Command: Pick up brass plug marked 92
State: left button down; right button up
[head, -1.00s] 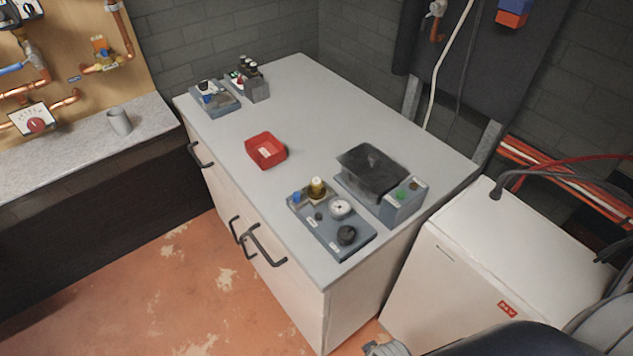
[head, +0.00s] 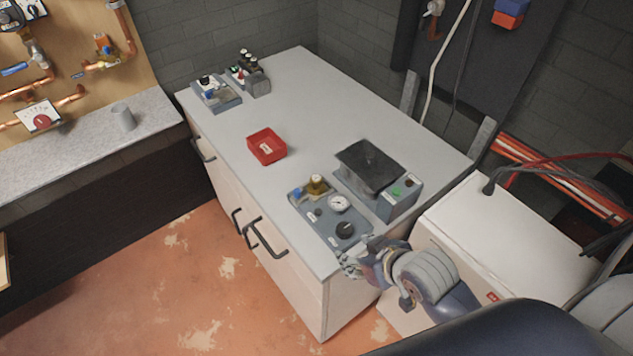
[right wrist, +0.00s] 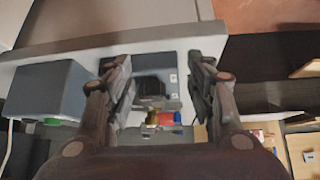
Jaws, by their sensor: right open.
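A brass plug (head: 316,184) stands on the far side of a blue-grey panel (head: 324,224) on the worktop; its marking is too small to read. In the right wrist view the brass piece (right wrist: 152,118) shows small beyond a black knob. My right gripper (head: 350,264) is at the near right corner of the panel, close to the worktop's front edge and apart from the plug. Its fingers (right wrist: 160,62) are open, with the panel and black knob seen between them. My left gripper is in neither current view.
A black knob (head: 345,230), a white gauge (head: 339,203) and a blue fitting (head: 297,194) sit on the panel. A dark-lidded box (head: 400,199) stands right of it. A red tray (head: 267,146) lies beyond, with clear worktop (head: 325,110) around it.

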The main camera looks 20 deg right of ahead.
jog(key=w+d+r+n+t+y, duration=0.1)
jog(key=w+r+t+y, duration=0.25)
jog(key=w+r, duration=0.55)
send_near(317, 178)
jog(key=shift+w+a+f+t+h+p, duration=0.25)
jog(key=shift+w+a, duration=0.1)
jog(key=shift+a, duration=0.15)
jog(key=shift+w+a+f+t+h+p, duration=0.25)
jog(key=shift+w+a, duration=0.1)
jog(key=shift+a, duration=0.15)
jog(key=shift+p+x, duration=0.3)
jog(key=shift+x, duration=0.45)
jog(key=p+x, duration=0.1)
jog(key=x, duration=0.2)
jog(key=shift+d+f, duration=0.2)
jog(key=shift+w+a+f, duration=0.15)
jog(key=shift+w+f, duration=0.15)
jog(key=shift+w, duration=0.1)
grip_shut()
